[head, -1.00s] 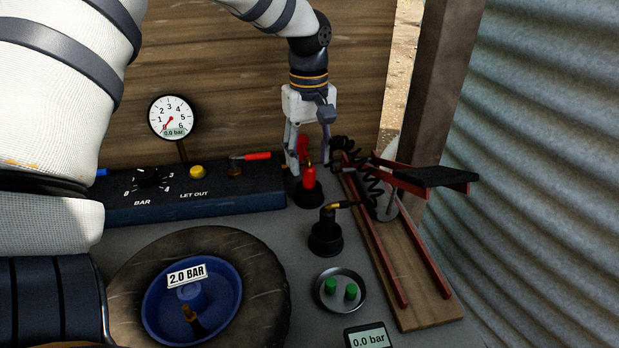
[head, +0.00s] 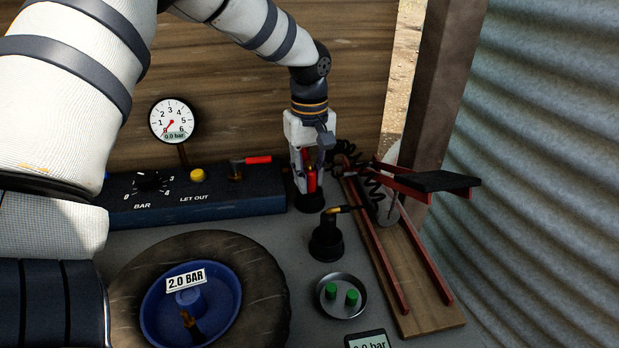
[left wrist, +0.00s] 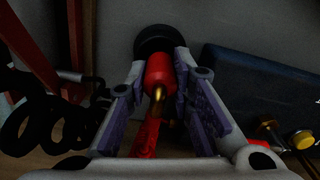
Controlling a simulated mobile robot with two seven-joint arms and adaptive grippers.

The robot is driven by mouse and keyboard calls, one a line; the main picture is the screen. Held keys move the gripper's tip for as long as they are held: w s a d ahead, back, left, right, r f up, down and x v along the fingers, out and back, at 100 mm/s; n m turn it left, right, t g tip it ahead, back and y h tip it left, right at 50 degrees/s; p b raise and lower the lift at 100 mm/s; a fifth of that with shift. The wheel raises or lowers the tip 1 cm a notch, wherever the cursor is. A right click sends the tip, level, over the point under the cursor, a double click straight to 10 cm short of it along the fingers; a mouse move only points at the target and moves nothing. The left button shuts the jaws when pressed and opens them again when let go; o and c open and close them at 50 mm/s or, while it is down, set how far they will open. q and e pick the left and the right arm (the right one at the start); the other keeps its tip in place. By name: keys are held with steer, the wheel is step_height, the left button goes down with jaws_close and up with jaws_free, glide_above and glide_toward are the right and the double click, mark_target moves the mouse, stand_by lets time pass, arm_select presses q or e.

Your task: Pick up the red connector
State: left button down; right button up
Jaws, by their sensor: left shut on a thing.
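The red connector (head: 311,182) stands upright in a black round holder (head: 309,203) at the back of the bench, beside the blue box's right end. My left gripper (head: 309,186) points down with its fingers shut on either side of the connector. The left wrist view shows the red connector (left wrist: 158,68) between the two fingertips, with a brass piece on it and the black holder (left wrist: 158,38) at its end. The fingers partly hide the connector in the head view. My right gripper is in neither view.
A second black holder with a brass fitting (head: 327,240) stands in front. To the right is a foot pump with red rails (head: 388,250) and a coiled black hose (head: 358,165). A blue control box (head: 240,205), tyre (head: 265,290) and dish of green caps (head: 358,309) are near.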

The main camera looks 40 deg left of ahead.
arm_select(q)
steer(key=s+a+r+p, duration=0.1)
steer(key=s+r, duration=1.2)
steer(key=s, duration=0.1)
steer(key=shift+p, duration=0.4)
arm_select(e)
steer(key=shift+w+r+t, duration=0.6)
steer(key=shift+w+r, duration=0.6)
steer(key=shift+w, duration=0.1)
